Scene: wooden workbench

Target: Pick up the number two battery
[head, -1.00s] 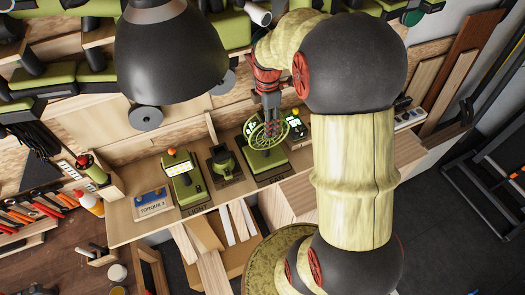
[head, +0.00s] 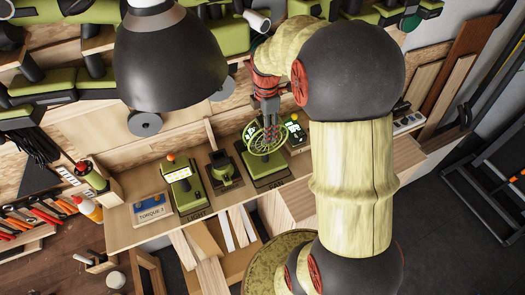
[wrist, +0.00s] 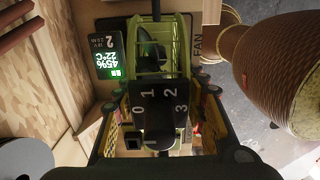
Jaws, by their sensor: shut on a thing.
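The label with a large 2 and a lit green readout of 45% and 22°C (wrist: 108,52) is at upper left in the wrist view. In the head view its small lit unit (head: 296,130) stands right of the fan; I cannot make out a separate battery there. My gripper (head: 268,128) is down at the fan's cage, left of the lit unit. In the wrist view my gripper (wrist: 158,140) is closed around the fan's black part with dial numbers 0 to 3 (wrist: 155,115). The contact is partly hidden.
A green light (head: 181,182), another green device (head: 223,168) and a blue-and-white TORQUE box (head: 151,208) stand left of the fan on the wooden shelf (head: 125,238). A large black lamp (head: 172,65) hangs above. A brown ribbed object (wrist: 275,65) is at right in the wrist view.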

